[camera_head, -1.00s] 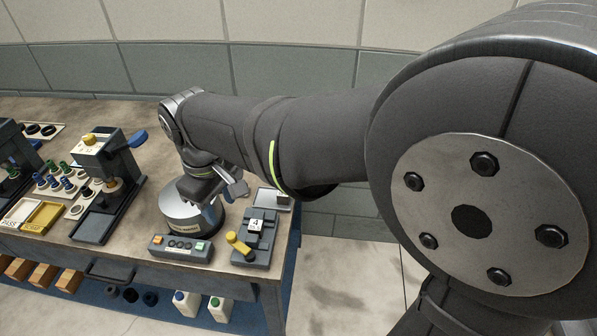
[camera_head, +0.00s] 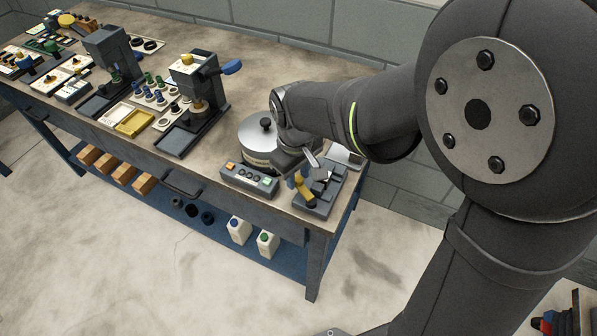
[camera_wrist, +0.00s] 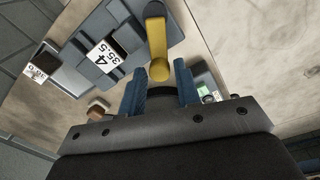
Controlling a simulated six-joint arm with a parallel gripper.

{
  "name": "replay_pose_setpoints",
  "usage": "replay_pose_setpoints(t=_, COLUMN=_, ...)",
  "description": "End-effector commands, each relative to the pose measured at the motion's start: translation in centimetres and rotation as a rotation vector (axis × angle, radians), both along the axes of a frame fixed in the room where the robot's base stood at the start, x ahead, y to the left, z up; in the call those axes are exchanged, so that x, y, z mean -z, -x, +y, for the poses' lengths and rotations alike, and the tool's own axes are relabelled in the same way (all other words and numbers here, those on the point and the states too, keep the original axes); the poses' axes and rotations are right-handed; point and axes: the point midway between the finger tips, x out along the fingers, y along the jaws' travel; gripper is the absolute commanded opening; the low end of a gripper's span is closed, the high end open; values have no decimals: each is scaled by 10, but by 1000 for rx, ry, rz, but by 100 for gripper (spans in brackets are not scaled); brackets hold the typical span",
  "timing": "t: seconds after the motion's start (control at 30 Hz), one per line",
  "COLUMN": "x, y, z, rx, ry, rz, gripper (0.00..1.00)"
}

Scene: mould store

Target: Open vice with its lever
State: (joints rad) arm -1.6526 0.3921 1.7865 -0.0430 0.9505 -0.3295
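The vice is a dark grey block at the right front end of the bench (camera_head: 318,205). In the wrist view the vice (camera_wrist: 92,28) carries a white label reading 4 and 35.5. Its yellow lever (camera_head: 305,192) also shows in the wrist view (camera_wrist: 158,45), running from a dark pivot to a rounded yellow end. My gripper (camera_head: 291,180) is above the vice's left side, close to the lever. In the wrist view its blue fingers (camera_wrist: 158,78) are apart and empty, with the lever's yellow end in line with the gap. I cannot tell the height left between them.
A silver round-lidded pot (camera_head: 257,148) and a control box (camera_head: 248,180) with orange and green buttons stand left of the vice. A press (camera_head: 195,100) stands further left. The bench's front edge (camera_head: 235,200) runs close to the vice. The floor in front is clear.

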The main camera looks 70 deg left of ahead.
Motion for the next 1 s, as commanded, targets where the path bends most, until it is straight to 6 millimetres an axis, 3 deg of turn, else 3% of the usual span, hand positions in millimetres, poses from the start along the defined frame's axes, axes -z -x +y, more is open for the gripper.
replay_pose_setpoints(t=0.03, x=0, y=0, z=0, rx=0, ry=0, rz=0, gripper=20)
replay_pose_setpoints(t=0.13, x=0, y=0, z=0, rx=0, ry=0, rz=0, gripper=0)
replay_pose_setpoints(t=0.77, x=0, y=-7, z=2, rx=120, ry=-1, rz=-1, gripper=0)
replay_pose_setpoints(t=0.8, x=0, y=-7, z=2, rx=120, ry=-1, rz=-1, gripper=29)
replay_pose_setpoints(t=0.87, x=0, y=-7, z=2, rx=120, ry=-1, rz=-1, gripper=41)
replay_pose_setpoints(t=1.0, x=0, y=-6, z=2, rx=119, ry=0, rz=0, gripper=43)
